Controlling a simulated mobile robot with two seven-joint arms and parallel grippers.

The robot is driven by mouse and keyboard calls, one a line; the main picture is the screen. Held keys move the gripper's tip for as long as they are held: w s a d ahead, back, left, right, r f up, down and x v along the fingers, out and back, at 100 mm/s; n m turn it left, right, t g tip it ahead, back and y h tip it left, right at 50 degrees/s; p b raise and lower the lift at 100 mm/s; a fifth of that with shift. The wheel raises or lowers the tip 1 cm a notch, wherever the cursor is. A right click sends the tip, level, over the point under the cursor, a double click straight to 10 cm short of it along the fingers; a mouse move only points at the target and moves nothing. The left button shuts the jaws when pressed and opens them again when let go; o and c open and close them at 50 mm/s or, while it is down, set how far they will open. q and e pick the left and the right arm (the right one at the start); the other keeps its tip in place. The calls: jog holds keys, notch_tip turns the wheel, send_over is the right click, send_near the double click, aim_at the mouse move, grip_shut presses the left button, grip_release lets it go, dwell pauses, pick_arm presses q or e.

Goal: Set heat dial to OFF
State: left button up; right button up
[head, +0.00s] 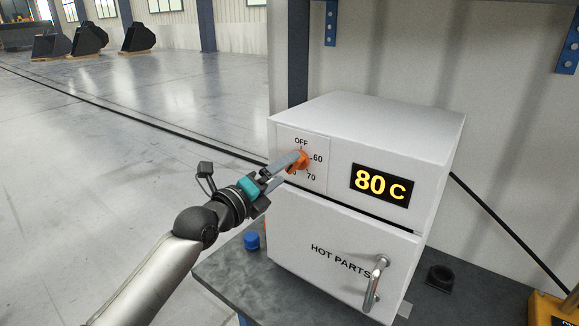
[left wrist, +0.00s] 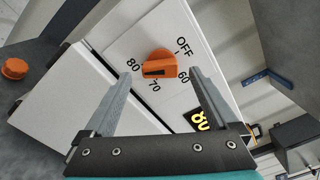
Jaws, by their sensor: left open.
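A white heater box (head: 370,135) marked HOT PARTS carries an orange heat dial (head: 298,163) on its upper left panel. Its lit display (head: 381,185) reads 80 C. The left wrist view shows the dial (left wrist: 159,62) among the marks OFF, 60, 70 and 80, with its dark line toward the 80 side. My left gripper (head: 291,162) is at the dial, partly covering it and the 80 mark in the head view. In the left wrist view the left gripper (left wrist: 165,72) is open, one finger either side of the dial, with gaps visible. My right gripper is not seen.
The box stands on a dark bench (head: 228,278). A door handle (head: 375,283) sticks out below the display.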

aim_at(302, 163)
pick_arm(q)
jog(key=shift+x, duration=1.45)
jog(key=c, duration=1.4)
jog(key=shift+o, duration=0.2)
